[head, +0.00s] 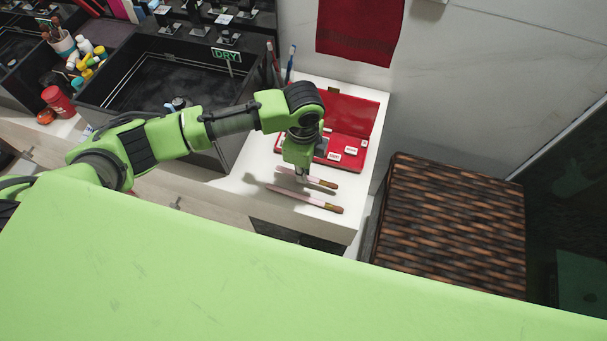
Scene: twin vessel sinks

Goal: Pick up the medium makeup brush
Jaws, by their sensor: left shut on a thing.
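Two makeup brushes with pale pink handles and brown tips lie at the front of the white counter in the head view. The upper one (321,182) looks shorter; the lower one (310,200) looks longer and lies clear of my gripper. My left gripper (302,177) points down and is shut on the upper brush, near the middle of its handle. My fingers hide part of that handle. I cannot tell whether the brush is lifted off the counter. My right gripper is out of view.
An open red case (348,118) with small white labels stands just behind the brushes. A black vessel sink (130,75) with a "DRY" sign (227,55) is to the left. A brown wicker hamper (450,220) stands right of the counter. A red towel (360,28) hangs above.

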